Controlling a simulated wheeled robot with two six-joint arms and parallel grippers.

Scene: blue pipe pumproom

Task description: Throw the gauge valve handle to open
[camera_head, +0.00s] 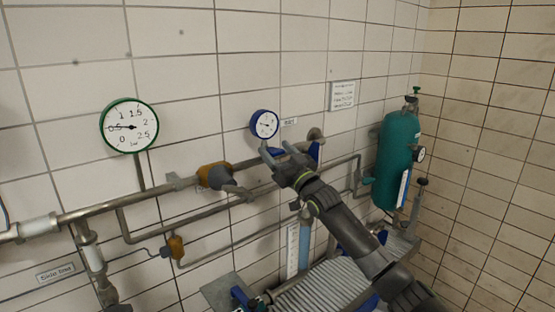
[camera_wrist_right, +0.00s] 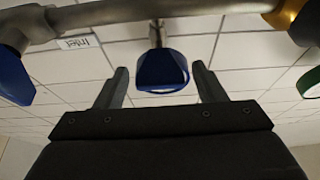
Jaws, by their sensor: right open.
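The gauge valve handle (camera_head: 276,152) is a small blue piece just below the round blue-rimmed gauge (camera_head: 264,124) on the wall. In the right wrist view a blue piece that looks like this handle (camera_wrist_right: 162,72) shows between the fingers, by a short grey stem from the pipe. My right gripper (camera_head: 278,151) is open, its fingers spread on either side of the handle. In the wrist view the open jaws (camera_wrist_right: 160,86) show gaps on both sides of the blue piece. Whether they touch it cannot be told. My left gripper is not in view.
A grey pipe (camera_head: 88,210) runs along the tiled wall, with a brass-coloured fitting (camera_head: 214,176). A second blue handle (camera_head: 315,150) is close to the right of my gripper. A larger green-rimmed gauge (camera_head: 130,126) is left; a green tank (camera_head: 397,160) stands right.

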